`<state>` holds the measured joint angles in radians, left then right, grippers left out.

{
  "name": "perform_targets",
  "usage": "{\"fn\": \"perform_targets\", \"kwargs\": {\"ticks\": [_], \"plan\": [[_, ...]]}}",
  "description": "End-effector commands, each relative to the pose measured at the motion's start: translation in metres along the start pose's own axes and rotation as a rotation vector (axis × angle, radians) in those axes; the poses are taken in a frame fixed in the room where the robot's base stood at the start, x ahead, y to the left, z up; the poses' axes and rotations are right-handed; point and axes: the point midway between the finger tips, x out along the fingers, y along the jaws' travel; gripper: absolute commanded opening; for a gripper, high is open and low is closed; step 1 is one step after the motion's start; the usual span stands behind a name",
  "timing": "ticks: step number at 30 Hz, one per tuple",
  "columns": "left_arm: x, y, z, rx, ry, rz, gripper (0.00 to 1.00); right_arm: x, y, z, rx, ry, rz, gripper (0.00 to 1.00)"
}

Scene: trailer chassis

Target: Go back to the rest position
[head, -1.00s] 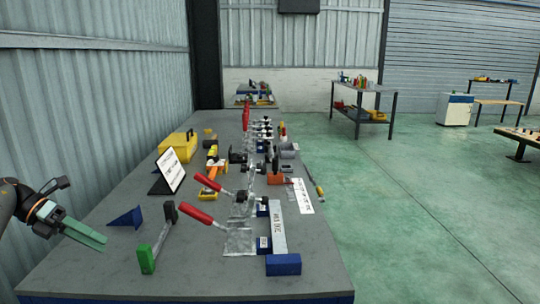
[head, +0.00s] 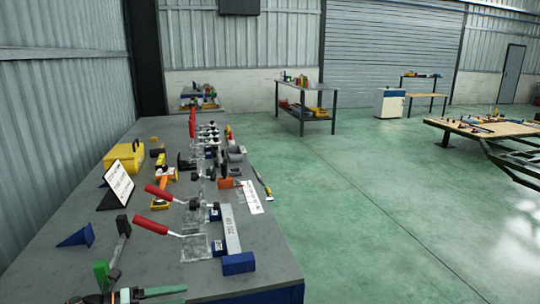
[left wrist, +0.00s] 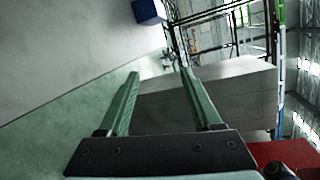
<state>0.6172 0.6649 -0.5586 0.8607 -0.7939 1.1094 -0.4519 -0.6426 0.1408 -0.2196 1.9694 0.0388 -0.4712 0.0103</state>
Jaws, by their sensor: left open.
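My left gripper (head: 150,294) shows at the bottom left of the head view, in front of the near end of the grey workbench (head: 80,270). In the left wrist view its two green fingers (left wrist: 160,95) are apart with nothing between them. A blue block, seen in the left wrist view (left wrist: 148,11), lies beyond the fingertips. My right gripper is not in view.
The bench holds red-handled clamps (head: 155,224), a blue block (head: 238,263), a blue wedge (head: 76,237), a green-ended tool (head: 102,274), a sign (head: 119,184) and a yellow toolbox (head: 123,156). Green floor (head: 370,220) right of the bench is clear. A wood-topped table (head: 495,128) stands farther right.

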Motion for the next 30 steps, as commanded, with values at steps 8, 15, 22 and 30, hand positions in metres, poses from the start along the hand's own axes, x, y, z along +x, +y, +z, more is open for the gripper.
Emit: {"fn": "perform_targets", "kwargs": {"ticks": [8,15,22,30], "plan": [[0.057,0.004,-0.080,-0.538,-0.293,-0.171,0.66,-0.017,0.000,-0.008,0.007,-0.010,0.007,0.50],[0.046,0.024,-0.152,-1.122,-0.592,-0.214,0.66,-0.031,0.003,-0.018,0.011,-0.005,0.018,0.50],[0.003,0.044,-0.242,-1.697,-0.883,-0.162,0.66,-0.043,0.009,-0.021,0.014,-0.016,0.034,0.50],[-0.034,0.047,-0.315,-2.072,-1.081,-0.081,0.66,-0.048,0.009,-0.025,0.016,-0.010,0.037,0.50]]}}
